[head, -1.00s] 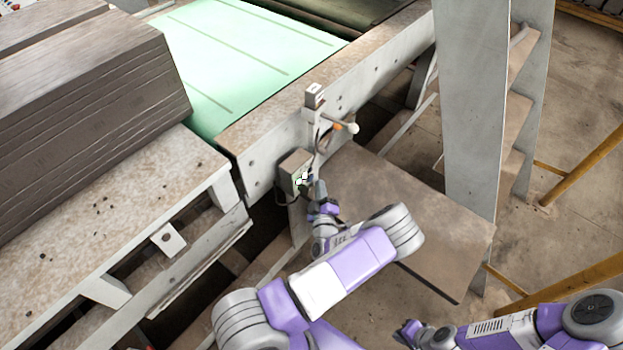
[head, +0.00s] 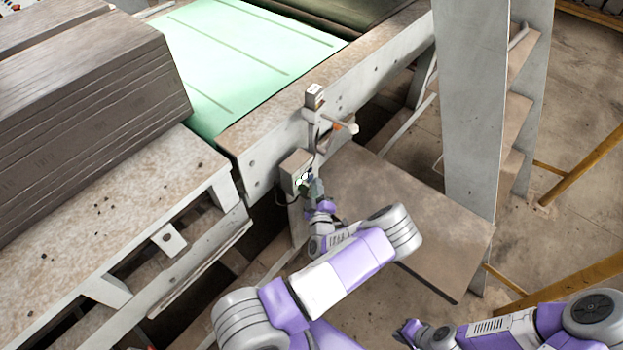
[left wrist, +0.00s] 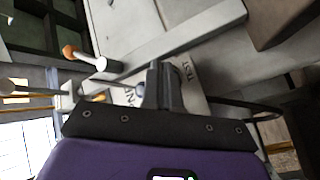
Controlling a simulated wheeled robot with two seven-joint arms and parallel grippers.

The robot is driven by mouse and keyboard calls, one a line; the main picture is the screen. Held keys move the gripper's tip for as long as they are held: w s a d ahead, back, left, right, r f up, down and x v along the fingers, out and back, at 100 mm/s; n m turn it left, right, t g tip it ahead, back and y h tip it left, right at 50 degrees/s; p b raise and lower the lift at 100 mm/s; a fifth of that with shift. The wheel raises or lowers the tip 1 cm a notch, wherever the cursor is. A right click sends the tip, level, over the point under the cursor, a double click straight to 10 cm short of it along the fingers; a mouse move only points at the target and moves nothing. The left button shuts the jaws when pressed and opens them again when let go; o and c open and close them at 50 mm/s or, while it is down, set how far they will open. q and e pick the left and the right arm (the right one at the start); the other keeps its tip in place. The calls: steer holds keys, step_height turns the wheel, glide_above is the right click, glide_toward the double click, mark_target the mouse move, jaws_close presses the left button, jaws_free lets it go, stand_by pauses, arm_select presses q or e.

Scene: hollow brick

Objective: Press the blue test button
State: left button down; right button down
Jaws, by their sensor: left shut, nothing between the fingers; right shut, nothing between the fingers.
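A small grey control box (head: 291,162) stands on a post beside the conveyor frame in the head view. Its face carries small white, green and dark bluish details, too small to tell apart. In the left wrist view, the box's pale panel (left wrist: 188,78) shows the printed word TEST. A small bluish round part (left wrist: 140,89) shows left of the fingers; I cannot tell if it is the blue test button. My left gripper (head: 305,187) is shut and empty, its tip at the box's face; fingers (left wrist: 165,84) hide part of the panel. Contact is unclear. My right gripper (head: 405,333) is shut at the bottom.
A post with a small head (head: 314,97) and an orange-tipped lever (head: 347,127) rises just behind the box. The green conveyor belt (head: 240,60) and a stack of dark boards (head: 85,110) lie left. A brown plate (head: 420,220) lies right, near a grey column (head: 473,100).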

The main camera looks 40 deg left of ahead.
arm_select(q)
steer(key=shift+a, duration=0.2)
stand_by(0.3)
steer(key=shift+d, duration=0.8)
steer(key=shift+s+d+p, duration=0.15)
steer(key=shift+d+p, duration=0.05)
steer(key=shift+d, duration=1.05)
steer(key=shift+s+d+p, duration=0.1)
steer(key=shift+d+p, duration=0.1)
steer(key=shift+d, duration=1.05)
steer(key=shift+a, duration=0.1)
